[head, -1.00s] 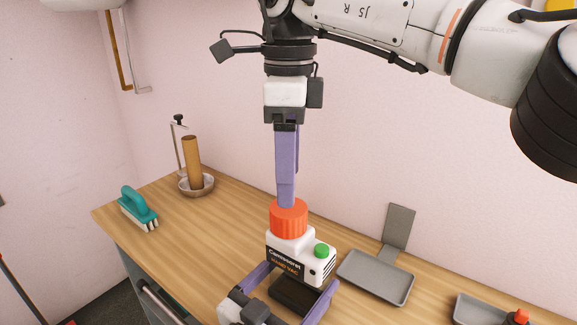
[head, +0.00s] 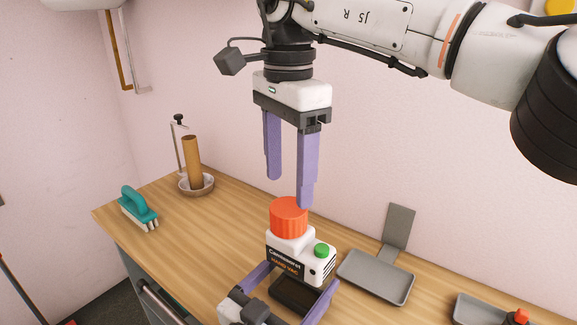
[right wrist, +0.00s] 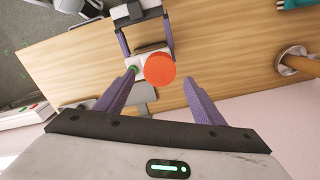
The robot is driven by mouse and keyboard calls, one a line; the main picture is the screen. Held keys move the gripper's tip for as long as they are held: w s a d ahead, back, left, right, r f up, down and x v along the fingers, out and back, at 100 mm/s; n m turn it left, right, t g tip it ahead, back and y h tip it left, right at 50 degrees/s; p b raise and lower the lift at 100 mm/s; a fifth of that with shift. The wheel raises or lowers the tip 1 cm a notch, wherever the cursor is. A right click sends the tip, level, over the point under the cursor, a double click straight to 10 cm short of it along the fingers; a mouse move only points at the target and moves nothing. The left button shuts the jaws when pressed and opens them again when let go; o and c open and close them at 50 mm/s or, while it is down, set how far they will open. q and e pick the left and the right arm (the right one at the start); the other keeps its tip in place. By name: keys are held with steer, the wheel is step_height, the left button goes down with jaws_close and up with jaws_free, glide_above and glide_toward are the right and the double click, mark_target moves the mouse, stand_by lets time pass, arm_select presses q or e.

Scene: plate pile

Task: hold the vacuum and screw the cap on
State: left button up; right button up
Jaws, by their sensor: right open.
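A grey tray (head: 375,284) lies right of the vacuum, with a second tray (head: 480,312) farther right. A teal brush (head: 138,208) and a bowl (head: 205,187) with a wooden cylinder (head: 192,158) stand at the left. The table between brush and vacuum is clear.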

mark_target(288, 207)
step_height(288, 207, down, 7)
steer(key=shift+f, duration=0.1)
stand_by(0.4)
steer(key=c, duration=1.1)
steer(key=m, duration=1)
steer(key=shift+m, duration=0.3)
steer(key=m, duration=1.1)
steer(key=shift+m, duration=0.3)
steer(key=o, duration=1.2)
steer(key=shift+c, duration=0.2)
